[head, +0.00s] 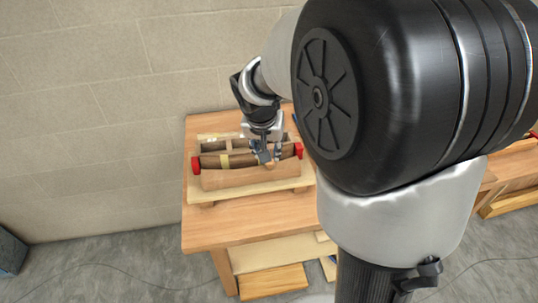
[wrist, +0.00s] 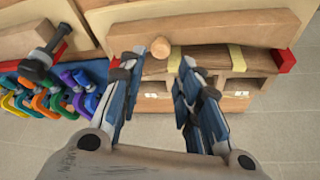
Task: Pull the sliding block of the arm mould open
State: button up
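The arm mould (head: 285,186) stands on the wooden table in the head view, with a long light-brown block along its near side and red pieces at both ends. In the wrist view this block (wrist: 225,27) lies across the top, and a round wooden knob (wrist: 160,47) stands out by its edge. I take this block to be the sliding block. Dark wood strips with pale yellow bands lie alongside it. My gripper (head: 270,154) is over the mould, pointing down. In the wrist view its fingers (wrist: 158,64) are apart, with the knob between and just beyond the tips; contact cannot be told.
Several coloured clamps (wrist: 55,92) and a dark-headed tool (wrist: 42,58) lie at the left in the wrist view. The table (head: 215,229) has bare room in front of the mould. A block wall (head: 95,105) stands behind it.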

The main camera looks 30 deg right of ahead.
jog(key=shift+v, duration=2.25)
jog(key=shift+r, duration=0.1)
jog(key=s+a+n+y, duration=0.1)
jog(key=s+a+n, duration=0.1)
jog(key=s, duration=0.5)
jog(key=s+a+r+n+y, duration=0.1)
jog(key=s+a+n, duration=0.2)
jog(key=s+a, duration=0.2)
jog(key=s+a+r+n+t, duration=0.1)
jog(key=s+a, duration=0.3)
jog(key=s, duration=0.7)
jog(key=shift+n+y, duration=0.4)
jog(key=shift+n, duration=0.5)
